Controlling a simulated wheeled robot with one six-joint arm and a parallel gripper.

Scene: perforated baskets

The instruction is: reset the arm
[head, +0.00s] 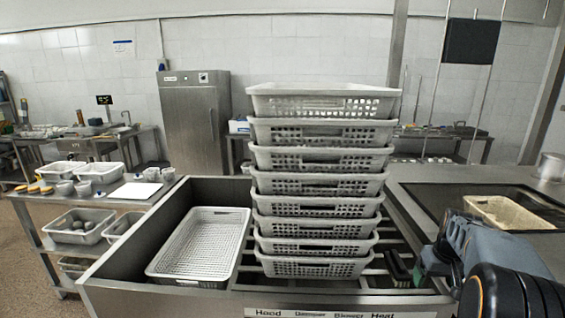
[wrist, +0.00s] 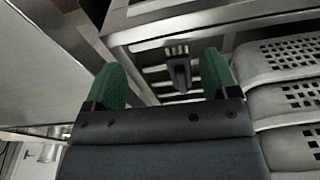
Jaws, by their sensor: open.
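My gripper (head: 408,272) is low at the right side of the stack, close to the steel frame, and my arm reaches it from the lower right. In the wrist view my gripper (wrist: 163,80) has its two green fingers wide apart, with nothing between them. A tall stack of white perforated baskets (head: 318,184) stands on the steel rack, right of centre. The stack's basket sides (wrist: 285,95) also show at the right of the wrist view, beside the right finger and apart from it as far as I can tell.
A single white basket (head: 200,243) lies left of the stack in the steel trough (head: 120,268). A beige tray (head: 508,213) sits on the right counter (head: 440,180). A small dark fitting (wrist: 179,72) shows beyond the fingers. A side table (head: 110,207) with containers is at the left.

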